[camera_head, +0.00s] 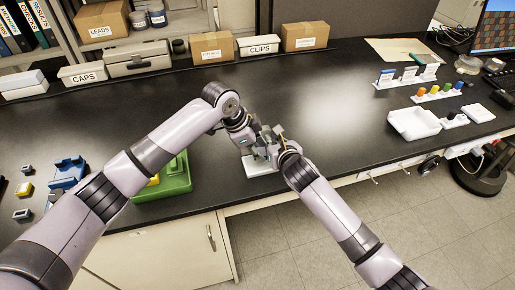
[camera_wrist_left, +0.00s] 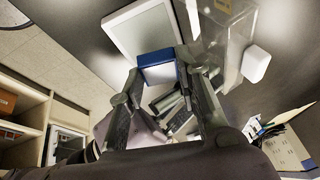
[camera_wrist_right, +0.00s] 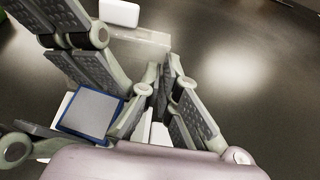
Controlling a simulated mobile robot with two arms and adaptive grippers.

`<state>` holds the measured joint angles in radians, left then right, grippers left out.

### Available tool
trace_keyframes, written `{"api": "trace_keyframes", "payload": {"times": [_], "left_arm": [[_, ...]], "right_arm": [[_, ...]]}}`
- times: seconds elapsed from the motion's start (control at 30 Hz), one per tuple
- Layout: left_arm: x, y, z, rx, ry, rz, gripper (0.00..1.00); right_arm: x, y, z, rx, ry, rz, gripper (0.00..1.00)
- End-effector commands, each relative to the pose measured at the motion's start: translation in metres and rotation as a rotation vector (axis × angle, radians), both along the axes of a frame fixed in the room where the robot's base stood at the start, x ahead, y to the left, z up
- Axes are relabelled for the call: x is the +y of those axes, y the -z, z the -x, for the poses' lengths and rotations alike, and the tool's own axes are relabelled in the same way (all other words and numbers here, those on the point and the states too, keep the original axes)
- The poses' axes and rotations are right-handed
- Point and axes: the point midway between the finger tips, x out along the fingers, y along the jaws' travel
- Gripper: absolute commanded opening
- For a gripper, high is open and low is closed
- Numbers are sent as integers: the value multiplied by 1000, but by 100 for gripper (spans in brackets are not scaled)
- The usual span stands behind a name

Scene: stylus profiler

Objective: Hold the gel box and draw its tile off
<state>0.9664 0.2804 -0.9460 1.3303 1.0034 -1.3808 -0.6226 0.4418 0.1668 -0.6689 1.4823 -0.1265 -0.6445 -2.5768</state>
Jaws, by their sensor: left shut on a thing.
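The gel box (camera_wrist_left: 157,57) is a small blue box, held between the fingertips of my left gripper (camera_wrist_left: 160,72). It also shows in the right wrist view (camera_wrist_right: 64,127). A flat grey square tile (camera_wrist_right: 90,110) lies on its face inside the blue rim. My right gripper (camera_wrist_right: 162,72) is close beside the box. Its fingers look narrowly parted, with nothing clearly between them. In the head view, the two grippers meet above a white base (camera_head: 258,167) and hide the box.
A clear block (camera_wrist_right: 140,48) and a small white piece (camera_wrist_right: 118,12) stand near the grippers. A green tray (camera_head: 165,185) and a blue holder (camera_head: 68,172) are at left. A white tray (camera_head: 412,123) is at right.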

Motion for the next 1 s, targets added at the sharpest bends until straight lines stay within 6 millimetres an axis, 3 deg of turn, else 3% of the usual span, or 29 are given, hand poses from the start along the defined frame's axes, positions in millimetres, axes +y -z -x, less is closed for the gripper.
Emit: {"api": "trace_keyframes", "payload": {"times": [0.5, 1.0], "left_arm": [[-1, -46, 0, -2, 1, 2, 0], [0, -50, 0, -1, 1, 1, 0]], "right_arm": [[0, 0, 0, 0, 0, 0, 0], [0, 0, 0, 0, 0, 0, 0]]}}
